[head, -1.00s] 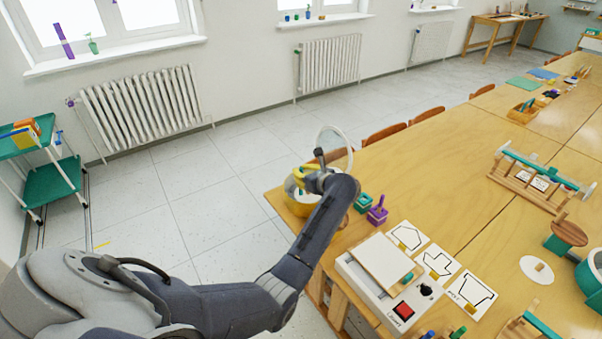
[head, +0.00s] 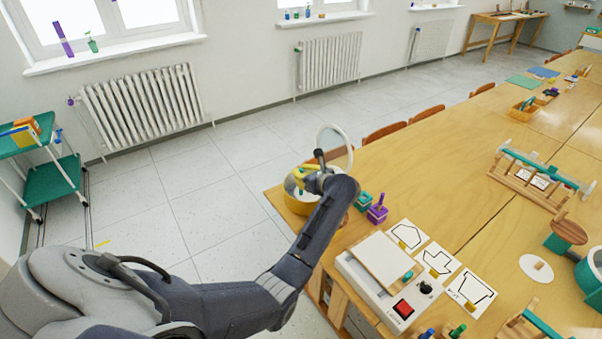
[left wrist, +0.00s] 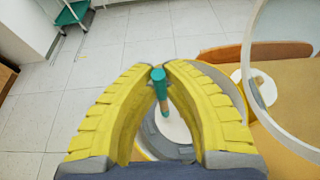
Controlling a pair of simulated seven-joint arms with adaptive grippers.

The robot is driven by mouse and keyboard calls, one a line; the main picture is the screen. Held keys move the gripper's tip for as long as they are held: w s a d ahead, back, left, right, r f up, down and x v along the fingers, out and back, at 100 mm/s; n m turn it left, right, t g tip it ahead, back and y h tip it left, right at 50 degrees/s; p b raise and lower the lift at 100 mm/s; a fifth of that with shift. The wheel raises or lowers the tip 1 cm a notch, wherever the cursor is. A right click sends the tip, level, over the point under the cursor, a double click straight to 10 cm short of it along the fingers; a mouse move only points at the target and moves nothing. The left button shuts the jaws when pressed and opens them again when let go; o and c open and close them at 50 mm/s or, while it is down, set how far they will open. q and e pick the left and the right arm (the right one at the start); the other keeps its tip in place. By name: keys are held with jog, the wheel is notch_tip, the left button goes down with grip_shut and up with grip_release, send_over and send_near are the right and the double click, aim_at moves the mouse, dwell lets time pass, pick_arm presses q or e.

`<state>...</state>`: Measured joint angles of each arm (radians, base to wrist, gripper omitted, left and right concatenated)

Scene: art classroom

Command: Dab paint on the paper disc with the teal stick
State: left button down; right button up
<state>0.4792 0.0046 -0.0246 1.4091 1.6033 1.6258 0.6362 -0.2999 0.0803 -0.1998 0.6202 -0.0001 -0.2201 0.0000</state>
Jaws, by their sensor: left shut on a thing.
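My left gripper (head: 303,174) is over the round yellow-sided drum (head: 300,204) at the table's left corner. In the left wrist view its yellow fingers (left wrist: 160,68) are shut on the teal stick (left wrist: 159,86), which has a teal upper part and a wooden lower part. The stick's lower end points down at the white paper disc (left wrist: 176,130) in the drum. I cannot tell whether its tip touches the disc. The fingers hide part of the disc and drum. My right gripper is not in view.
A pale upright ring (head: 334,142) stands close by the gripper. Small teal and purple pots (head: 377,213) stand to the right of the drum. A white box with a red switch (head: 403,309) and drawn cards (head: 438,262) lie nearer.

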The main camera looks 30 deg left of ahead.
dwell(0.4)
pick_arm(q)
jog(key=shift+r, duration=4.95)
